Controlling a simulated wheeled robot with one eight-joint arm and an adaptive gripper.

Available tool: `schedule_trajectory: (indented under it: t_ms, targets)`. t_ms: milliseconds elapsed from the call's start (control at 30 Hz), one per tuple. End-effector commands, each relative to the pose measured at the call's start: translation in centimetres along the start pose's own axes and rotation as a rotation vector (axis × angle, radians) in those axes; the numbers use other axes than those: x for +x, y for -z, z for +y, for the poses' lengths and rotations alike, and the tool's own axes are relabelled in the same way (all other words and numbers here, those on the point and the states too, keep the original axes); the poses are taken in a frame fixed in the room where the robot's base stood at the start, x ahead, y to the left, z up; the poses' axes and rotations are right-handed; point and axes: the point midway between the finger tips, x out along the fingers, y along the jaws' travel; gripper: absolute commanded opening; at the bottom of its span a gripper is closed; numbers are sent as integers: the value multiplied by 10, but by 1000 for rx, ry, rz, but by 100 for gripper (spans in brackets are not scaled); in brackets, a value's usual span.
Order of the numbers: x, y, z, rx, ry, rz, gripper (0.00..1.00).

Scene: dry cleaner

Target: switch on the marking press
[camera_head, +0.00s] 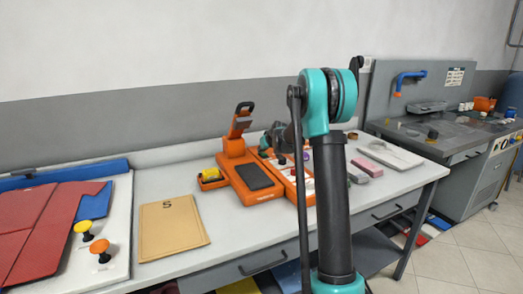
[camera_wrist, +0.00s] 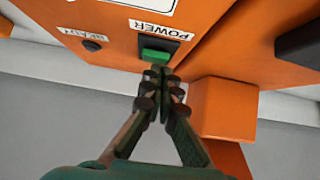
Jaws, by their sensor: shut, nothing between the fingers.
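The orange marking press (camera_head: 254,177) stands on the white table, with a dark flat pad and an upright arm. In the wrist view its orange panel (camera_wrist: 115,48) carries a green power switch (camera_wrist: 157,52) under a POWER label, and a dark round part beside a READY label. My gripper (camera_wrist: 160,72) is shut and empty. Its fingertips are just below the green switch, very close; I cannot tell whether they touch. In the head view my arm covers part of the press's right side, and the fingertips are hidden.
Red folded cloth (camera_head: 40,225) and two knobbed tools lie at left. Pink blocks (camera_head: 367,167) and a pale slab (camera_head: 390,155) lie at right.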

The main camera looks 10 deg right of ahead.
Motion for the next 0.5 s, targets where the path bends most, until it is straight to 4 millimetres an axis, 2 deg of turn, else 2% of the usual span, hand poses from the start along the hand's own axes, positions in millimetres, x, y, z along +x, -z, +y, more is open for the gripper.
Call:
schedule_trajectory:
  t_ms: [500]
  targets:
    - [-7, -6, 0, 0, 1, 7, 0]
